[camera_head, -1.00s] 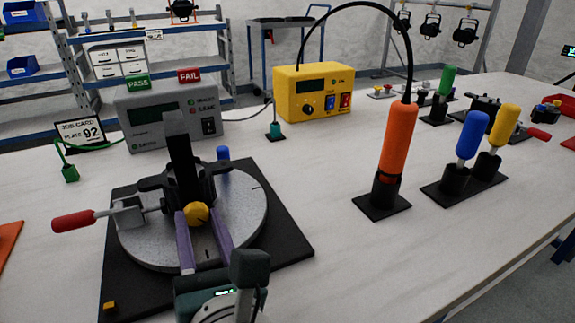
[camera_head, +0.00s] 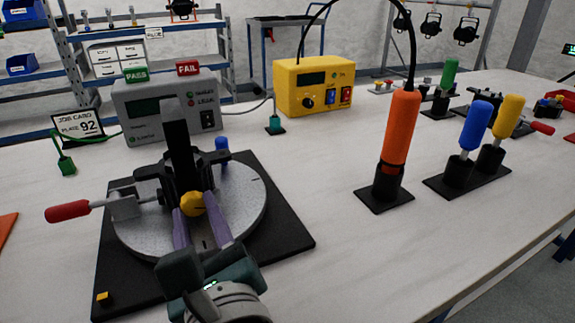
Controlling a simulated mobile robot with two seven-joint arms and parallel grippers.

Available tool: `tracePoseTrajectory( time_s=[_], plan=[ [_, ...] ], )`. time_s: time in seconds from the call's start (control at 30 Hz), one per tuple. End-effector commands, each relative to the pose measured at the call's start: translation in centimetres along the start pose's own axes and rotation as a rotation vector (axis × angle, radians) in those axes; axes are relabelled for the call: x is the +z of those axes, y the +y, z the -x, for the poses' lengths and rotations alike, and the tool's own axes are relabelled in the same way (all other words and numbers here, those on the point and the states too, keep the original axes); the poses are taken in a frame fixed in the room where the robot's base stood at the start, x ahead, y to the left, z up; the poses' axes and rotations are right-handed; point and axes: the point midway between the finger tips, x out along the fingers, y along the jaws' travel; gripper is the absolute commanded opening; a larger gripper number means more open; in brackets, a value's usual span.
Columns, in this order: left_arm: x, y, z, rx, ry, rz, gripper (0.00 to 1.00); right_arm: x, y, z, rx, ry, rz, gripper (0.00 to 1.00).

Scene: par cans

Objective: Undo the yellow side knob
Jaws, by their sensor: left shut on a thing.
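The yellow side knob (camera_head: 192,203) faces me on the front of a black fixture (camera_head: 179,150), which stands on a round grey turntable (camera_head: 245,208). My left gripper (camera_head: 194,212) comes from the lower front, and its two purple fingers are shut on the knob, one on each side. The gripper body hides part of the turntable's front edge. A red-handled clamp (camera_head: 68,211) points left from the fixture. A blue knob (camera_head: 222,144) shows behind it. My right gripper is not in view.
A black base plate (camera_head: 285,240) lies under the turntable. A grey tester (camera_head: 150,107) and a yellow power unit (camera_head: 313,87) stand behind. An orange tool (camera_head: 401,128) and blue (camera_head: 475,126) and yellow (camera_head: 508,118) handled tools stand upright at right. The table's front middle is clear.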

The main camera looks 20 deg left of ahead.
Motion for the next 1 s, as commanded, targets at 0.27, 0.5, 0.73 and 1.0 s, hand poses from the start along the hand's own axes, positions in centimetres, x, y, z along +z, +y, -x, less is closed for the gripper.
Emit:
tracePoseTrajectory(
  time_s=[0.27, 0.5, 0.73, 1.0],
  plan=[
    [-0.08, 0.08, -0.02, 0.001, 0.002, 0.014, 0.0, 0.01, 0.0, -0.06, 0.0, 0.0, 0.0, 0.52],
    [-0.09, 0.09, -0.02, 0.001, 0.002, 0.012, 0.42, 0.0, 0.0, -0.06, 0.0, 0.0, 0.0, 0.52],
    [-0.05, 0.06, -0.01, 0.001, 0.001, 0.013, 0.68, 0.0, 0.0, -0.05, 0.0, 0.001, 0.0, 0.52],
    [-0.04, 0.04, 0.13, 0.0, 0.001, 0.013, 0.69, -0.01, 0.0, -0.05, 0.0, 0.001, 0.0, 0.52]
  ],
)
